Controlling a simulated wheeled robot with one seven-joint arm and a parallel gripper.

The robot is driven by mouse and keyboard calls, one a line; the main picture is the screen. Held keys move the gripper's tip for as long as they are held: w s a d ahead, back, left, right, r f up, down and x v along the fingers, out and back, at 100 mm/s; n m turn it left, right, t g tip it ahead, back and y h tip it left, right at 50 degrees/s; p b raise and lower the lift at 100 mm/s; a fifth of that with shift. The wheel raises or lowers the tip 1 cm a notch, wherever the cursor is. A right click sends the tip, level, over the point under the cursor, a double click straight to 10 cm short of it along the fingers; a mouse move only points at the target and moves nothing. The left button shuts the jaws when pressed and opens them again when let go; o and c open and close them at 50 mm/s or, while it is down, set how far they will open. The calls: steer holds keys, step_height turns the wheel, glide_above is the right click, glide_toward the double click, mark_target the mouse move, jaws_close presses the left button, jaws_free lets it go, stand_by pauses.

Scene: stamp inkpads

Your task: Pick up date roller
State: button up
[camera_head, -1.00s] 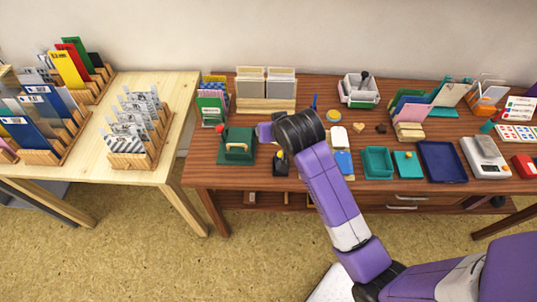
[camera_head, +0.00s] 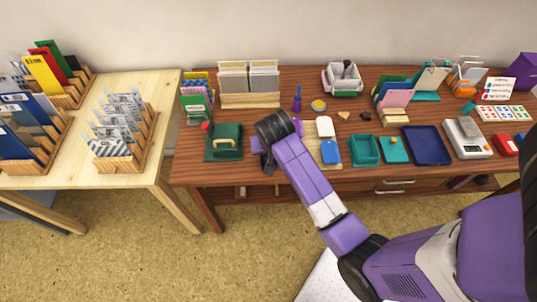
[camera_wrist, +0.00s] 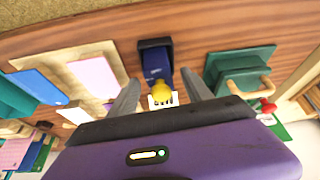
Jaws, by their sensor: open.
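A small dark blue stamper with a yellow knob (camera_wrist: 161,90) stands in a black holder near the table edge in the wrist view; it looks like the date roller. A white piece with dark marks shows beside the knob. My gripper (camera_wrist: 160,77) is open, with one finger on each side of the knob, apart from it and empty. In the head view my gripper (camera_head: 268,163) hangs low over the front of the brown table (camera_head: 225,179), and my wrist hides most of the stamper there.
A green box with a wooden handle (camera_head: 224,142) is close on the left in the head view. A wooden board with blue and white pieces (camera_head: 326,141) is close on the right. Teal trays (camera_head: 365,150) stand further right. A purple pen stand (camera_head: 297,102) is behind.

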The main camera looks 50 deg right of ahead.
steer(key=shift+w+f, duration=0.1)
steer(key=shift+f, duration=0.2)
jaws_close()
steer(key=shift+r, duration=0.1)
step_height(320, 180, up, 20)
steer(key=p, duration=0.1)
stand_by(0.5)
steer(key=shift+d, duration=0.1)
